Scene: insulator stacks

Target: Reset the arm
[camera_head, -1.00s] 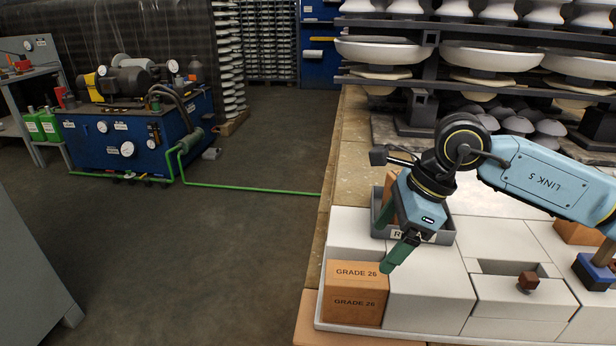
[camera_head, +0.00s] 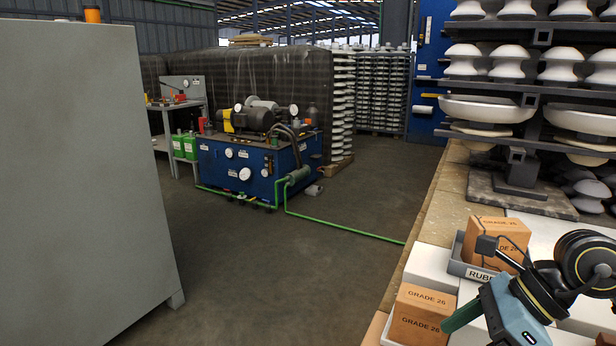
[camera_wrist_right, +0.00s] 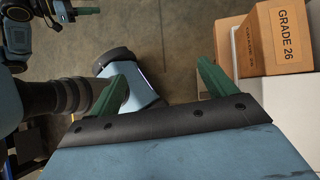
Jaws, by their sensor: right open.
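My right gripper (camera_wrist_right: 163,85) is open in the right wrist view, with its two green fingers apart and nothing between them. In the head view it is at the lower right, where one green finger (camera_head: 463,313) shows beside a brown GRADE 26 block (camera_head: 424,312); the rest is cut off or hidden. Another GRADE 26 block (camera_head: 496,241) sits in a grey tray (camera_head: 466,268) behind the gripper. In the wrist view a GRADE 26 block (camera_wrist_right: 279,38) lies to the right of the fingers, apart from them. A green fingertip, apparently my left gripper's, shows partly at the top left there.
A grey cabinet (camera_head: 85,170) fills the left of the head view. A blue hydraulic unit (camera_head: 262,165) stands behind it with a green hose (camera_head: 345,228) along the floor. Insulator racks (camera_head: 520,110) stand at the right back. The floor between is clear.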

